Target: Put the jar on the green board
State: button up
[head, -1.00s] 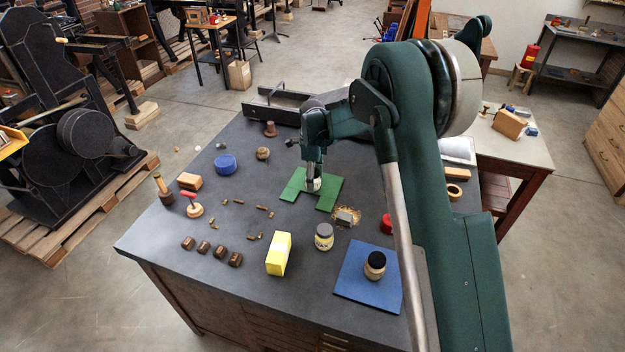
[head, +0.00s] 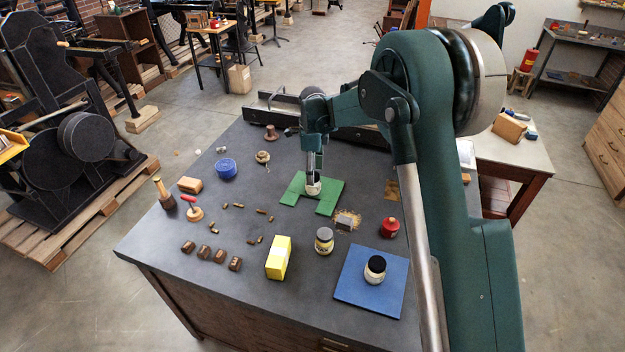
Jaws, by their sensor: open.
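A small white jar (head: 313,188) stands upright on the green board (head: 291,192), near its middle. My gripper (head: 313,175) is open, pointing straight down at the top of this jar. Its fingers hide part of the jar's top, and I cannot tell whether they still touch it. Another jar with a dark lid (head: 375,268) stands on the blue board (head: 353,288) at the front right. A third jar with a yellowish label (head: 324,240) stands on the bare grey table between the two boards.
On the grey table (head: 150,245), a yellow box (head: 278,257) stands at the front. A blue round tin (head: 225,168) and several small brown pieces lie left. A dark metal frame (head: 345,132) stands behind.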

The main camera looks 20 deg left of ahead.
jog(key=shift+r, duration=3.15)
jog(key=shift+d+r, duration=0.45)
jog(key=shift+d, duration=0.05)
jog(key=s+d+r+n+t, duration=0.1)
jog(key=s+d+r+n, duration=0.2)
jog(key=s+d+r, duration=0.5)
jog(key=s+d+r+n+t+y, duration=0.15)
jog(key=d+r, duration=0.35)
jog(key=d, duration=0.7)
jog(key=s+d+r+n+t+h, duration=0.1)
jog(key=s+d+r+n, duration=0.2)
jog(key=s+d+r, duration=0.55)
jog(key=s+d+f+n+t, duration=0.2)
jog(key=s+d+f+n, duration=0.1)
jog(key=s+d, duration=0.8)
jog(key=s+d+f+n+t, duration=0.1)
jog(key=s+d+f+n, duration=0.2)
jog(key=s+d, duration=0.8)
jog(key=s+n, duration=0.1)
jog(key=n, duration=0.1)
jog(key=shift+f+n+t, duration=0.2)
jog(key=shift+n+t, duration=0.15)
